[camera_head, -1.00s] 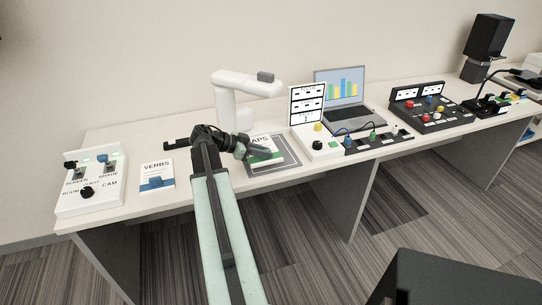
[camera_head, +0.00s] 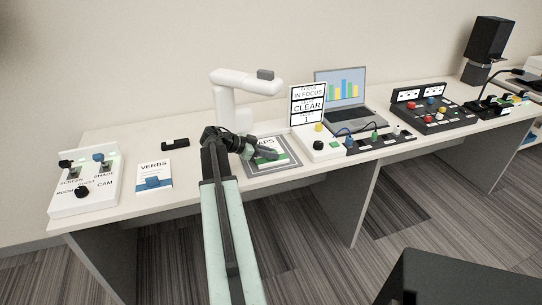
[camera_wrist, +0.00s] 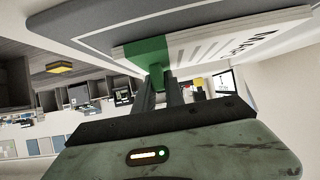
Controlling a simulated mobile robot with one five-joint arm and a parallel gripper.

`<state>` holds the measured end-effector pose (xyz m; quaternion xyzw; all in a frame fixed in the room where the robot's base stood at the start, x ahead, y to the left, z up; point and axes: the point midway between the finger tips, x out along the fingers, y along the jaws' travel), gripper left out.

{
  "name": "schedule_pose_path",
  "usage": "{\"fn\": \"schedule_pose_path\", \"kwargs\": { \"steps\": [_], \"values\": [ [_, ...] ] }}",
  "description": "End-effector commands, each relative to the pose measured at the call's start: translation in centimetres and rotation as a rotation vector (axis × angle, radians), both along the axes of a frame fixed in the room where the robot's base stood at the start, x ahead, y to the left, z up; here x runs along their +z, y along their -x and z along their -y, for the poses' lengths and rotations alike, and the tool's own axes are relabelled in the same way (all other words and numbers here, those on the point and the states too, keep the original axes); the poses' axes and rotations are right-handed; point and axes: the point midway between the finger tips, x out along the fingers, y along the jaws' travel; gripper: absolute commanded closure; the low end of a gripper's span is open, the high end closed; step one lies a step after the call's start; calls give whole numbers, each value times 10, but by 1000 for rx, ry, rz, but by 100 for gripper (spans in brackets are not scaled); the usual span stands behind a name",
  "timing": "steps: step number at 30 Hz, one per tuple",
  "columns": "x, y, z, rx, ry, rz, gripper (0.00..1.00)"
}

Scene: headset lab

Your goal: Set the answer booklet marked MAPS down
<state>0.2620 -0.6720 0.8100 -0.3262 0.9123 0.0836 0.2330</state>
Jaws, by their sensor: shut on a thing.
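The MAPS booklet (camera_head: 265,140) is white with a green band and a green tab. It lies flat over the grey mat (camera_head: 287,171) with the white outline, under the white arm-shaped document camera (camera_head: 243,82). My gripper (camera_head: 272,153) is at the booklet's near side and hides part of it. In the wrist view my gripper (camera_wrist: 165,88) is shut on the green tab of the booklet (camera_wrist: 215,42), with the mat (camera_wrist: 95,22) right behind it. I cannot tell whether a thin gap is left between booklet and mat.
The VERBS booklet (camera_head: 153,167) lies to the left, beside a switch panel (camera_head: 85,190). A small black item (camera_head: 175,143) lies behind. A display stand (camera_head: 308,105) reading IN FOCUS and CLEAR, a laptop (camera_head: 342,90) and a control box (camera_head: 432,110) stand to the right.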

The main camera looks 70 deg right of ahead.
Motion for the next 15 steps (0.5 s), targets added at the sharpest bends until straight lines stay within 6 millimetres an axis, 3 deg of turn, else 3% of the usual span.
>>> {"fn": "schedule_pose_path", "kwargs": {
  "steps": [1, 2, 4, 15],
  "values": [
    [-3, 0, 0, 0, 0, 0, 100],
    [-3, 0, 0, 0, 0, 0, 83],
    [-2, 0, 0, -1, 0, 0, 64],
    [4, 1, 0, -1, 0, 0, 64]
  ]
}}
